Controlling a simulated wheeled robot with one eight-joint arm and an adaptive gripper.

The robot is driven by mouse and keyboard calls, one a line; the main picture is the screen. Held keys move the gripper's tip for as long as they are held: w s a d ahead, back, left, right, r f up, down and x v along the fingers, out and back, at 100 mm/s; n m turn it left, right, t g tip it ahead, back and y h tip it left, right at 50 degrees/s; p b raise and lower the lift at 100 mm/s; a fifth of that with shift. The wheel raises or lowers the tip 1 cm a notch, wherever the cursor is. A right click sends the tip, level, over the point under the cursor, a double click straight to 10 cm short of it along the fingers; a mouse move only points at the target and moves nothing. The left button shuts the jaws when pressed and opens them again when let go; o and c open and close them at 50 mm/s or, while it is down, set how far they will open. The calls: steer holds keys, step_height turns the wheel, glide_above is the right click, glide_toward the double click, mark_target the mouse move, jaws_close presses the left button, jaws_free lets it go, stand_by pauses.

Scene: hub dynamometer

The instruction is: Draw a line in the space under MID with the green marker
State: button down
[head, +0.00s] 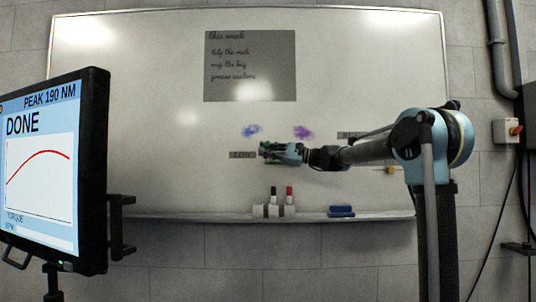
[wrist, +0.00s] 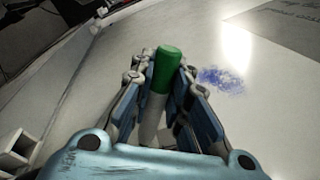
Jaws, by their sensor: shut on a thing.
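My gripper (head: 267,150) is shut on the green marker (wrist: 167,70), in front of the whiteboard (head: 150,120). In the wrist view, the marker's green end points up and away between the fingers (wrist: 160,85), with its white body below. I cannot tell whether the marker touches the board. A small grey label (head: 242,154) is just left of my gripper in the head view; its lettering is too small to read surely. A second grey label (head: 347,134) is partly hidden behind my arm. No label legibly reads MID, and the board behind my gripper is hidden.
A blue smudge (head: 252,130) and a purple smudge (head: 302,132) mark the board. The ledge below holds a black-capped marker (head: 273,194), a red-capped marker (head: 289,194) and a blue eraser (head: 341,211). A grey written sheet (head: 250,90) hangs above. A monitor (head: 95,170) stands at left.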

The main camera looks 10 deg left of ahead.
steer(key=shift+s+a, duration=0.15)
steer(key=shift+a, duration=0.4)
steer(key=shift+s, duration=0.1)
steer(key=s+d, duration=0.2)
steer(key=s, duration=0.6)
steer(key=shift+s, duration=0.3)
stand_by(0.6)
